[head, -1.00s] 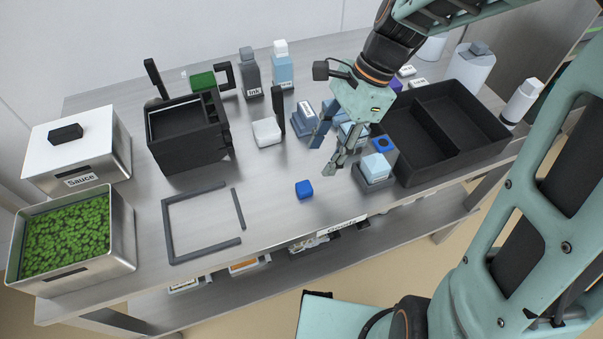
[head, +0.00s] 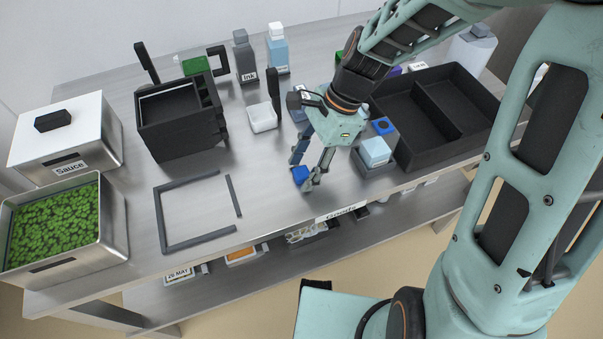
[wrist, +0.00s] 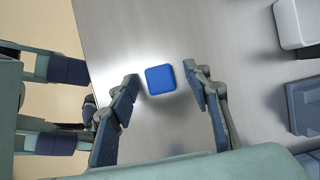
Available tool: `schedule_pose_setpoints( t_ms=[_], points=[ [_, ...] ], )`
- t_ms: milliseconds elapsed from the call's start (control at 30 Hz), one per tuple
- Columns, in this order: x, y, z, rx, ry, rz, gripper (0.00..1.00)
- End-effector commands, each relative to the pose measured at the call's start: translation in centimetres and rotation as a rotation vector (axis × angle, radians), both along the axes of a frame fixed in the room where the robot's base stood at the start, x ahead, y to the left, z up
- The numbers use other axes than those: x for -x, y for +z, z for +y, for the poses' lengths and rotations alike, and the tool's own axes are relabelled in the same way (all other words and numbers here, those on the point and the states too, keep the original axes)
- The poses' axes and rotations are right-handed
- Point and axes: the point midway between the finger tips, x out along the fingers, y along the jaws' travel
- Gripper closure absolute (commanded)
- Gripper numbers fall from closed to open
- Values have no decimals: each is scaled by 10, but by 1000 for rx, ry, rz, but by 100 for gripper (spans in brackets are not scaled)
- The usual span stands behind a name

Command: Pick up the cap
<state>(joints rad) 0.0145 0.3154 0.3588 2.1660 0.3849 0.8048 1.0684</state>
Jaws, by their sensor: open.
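The cap is a small blue block with rounded corners (head: 300,174) on the steel table, near its front edge and right of the dark square frame. In the wrist view the cap (wrist: 160,79) lies between and slightly beyond my two fingertips, with bare table showing on both sides of it. My gripper (head: 306,178) points down at the cap, its fingers spread on either side; it also shows in the wrist view (wrist: 160,80). The gripper is open and holds nothing. In the head view the fingers partly cover the cap.
A light-blue block on a grey base (head: 375,152) stands just right of my gripper, with a black divided bin (head: 408,152) beyond. A white tray (head: 262,117) and black sealer (head: 180,125) stand behind left. A flat dark frame (head: 160,215) lies left. Table between frame and cap is clear.

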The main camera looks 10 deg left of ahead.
Motion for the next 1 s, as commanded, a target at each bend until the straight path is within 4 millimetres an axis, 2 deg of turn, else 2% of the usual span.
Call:
schedule_pose_setpoints(
  t_ms=[67,333,733,1000],
  points=[
    [0,0,0,0,0,0,56],
    [0,1,0,0,1,0,85],
    [-1,3,-1,0,1,0,86],
    [-4,21,-4,0,1,0,86]
  ],
)
